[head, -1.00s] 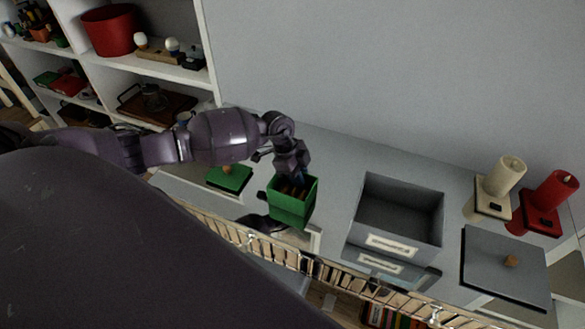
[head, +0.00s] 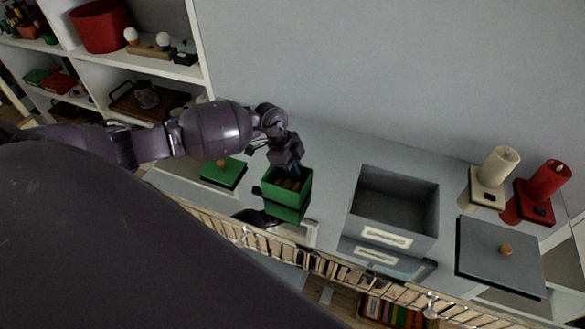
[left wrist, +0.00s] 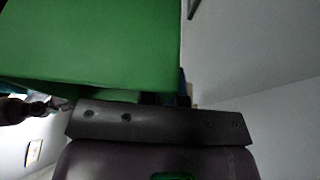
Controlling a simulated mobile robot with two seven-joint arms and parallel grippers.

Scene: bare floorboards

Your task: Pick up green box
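The green box (head: 290,197) is open-topped, with brownish contents, and appears upright at the counter's front part in the head view. My left gripper (head: 288,170) reaches down to its back side, touching or very close to it. Its fingertips are hidden, so I cannot tell whether they close on the wall. In the left wrist view the green box (left wrist: 90,45) fills the upper left, right against the gripper body. A green lid (head: 223,174) with a knob lies to the left of the box.
The shiny counter also holds an open grey box (head: 392,207), a grey lid (head: 500,258), a cream candle (head: 498,167) and a red candle (head: 547,181) to the right. A railing (head: 330,270) runs along the front. White shelves (head: 137,62) stand at the back left.

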